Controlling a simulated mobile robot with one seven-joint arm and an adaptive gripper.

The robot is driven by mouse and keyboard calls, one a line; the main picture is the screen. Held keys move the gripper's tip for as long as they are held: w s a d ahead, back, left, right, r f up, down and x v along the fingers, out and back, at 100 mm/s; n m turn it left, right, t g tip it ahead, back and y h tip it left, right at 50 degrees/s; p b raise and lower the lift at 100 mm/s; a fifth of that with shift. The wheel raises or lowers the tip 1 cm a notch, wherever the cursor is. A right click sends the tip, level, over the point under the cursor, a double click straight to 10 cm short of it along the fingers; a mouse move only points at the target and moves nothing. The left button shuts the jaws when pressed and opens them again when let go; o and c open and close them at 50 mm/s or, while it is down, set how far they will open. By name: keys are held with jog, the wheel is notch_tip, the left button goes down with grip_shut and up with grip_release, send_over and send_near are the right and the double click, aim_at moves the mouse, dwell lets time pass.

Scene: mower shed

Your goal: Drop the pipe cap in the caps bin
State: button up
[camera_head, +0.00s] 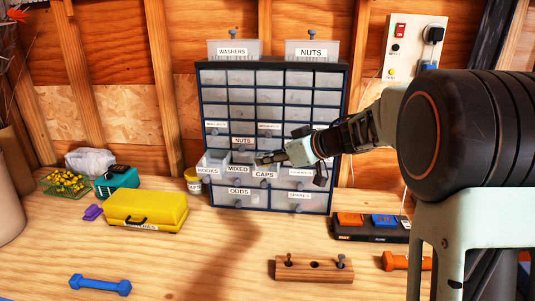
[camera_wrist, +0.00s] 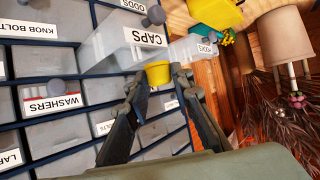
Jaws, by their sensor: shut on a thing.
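The pipe cap is a small yellow cup-shaped piece (camera_wrist: 158,74), held between the fingertips of my gripper (camera_wrist: 160,82) in the wrist view. In the head view my gripper (camera_head: 266,160) reaches in from the right to the front of the drawer cabinet; I cannot make out the cap there. The caps bin (camera_head: 264,183) is a clear drawer with a white CAPS label, low in the cabinet's middle, just below my gripper. In the wrist view the bin (camera_wrist: 112,50) is close beside the cap. I cannot tell whether the cap is over its opening.
The drawer cabinet (camera_head: 348,110) has pulled-out HOOKS (camera_head: 212,166) and MIXED (camera_head: 238,178) bins left of the caps bin. A wooden block (camera_head: 314,269) lies in front. The bench before the cabinet is mostly clear.

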jog(key=shift+w+d+f+p, duration=0.1)
jog(key=shift+w+f+p, duration=0.1)
jog(key=shift+w+p, duration=0.75)
jog(key=shift+w+f+p, duration=0.15)
jog(key=shift+w+p, duration=0.65)
jog(key=shift+w, duration=0.25)
jog(key=shift+w+f, duration=0.15)
jog(key=shift+f, duration=1.05)
jog(key=o, duration=0.8)
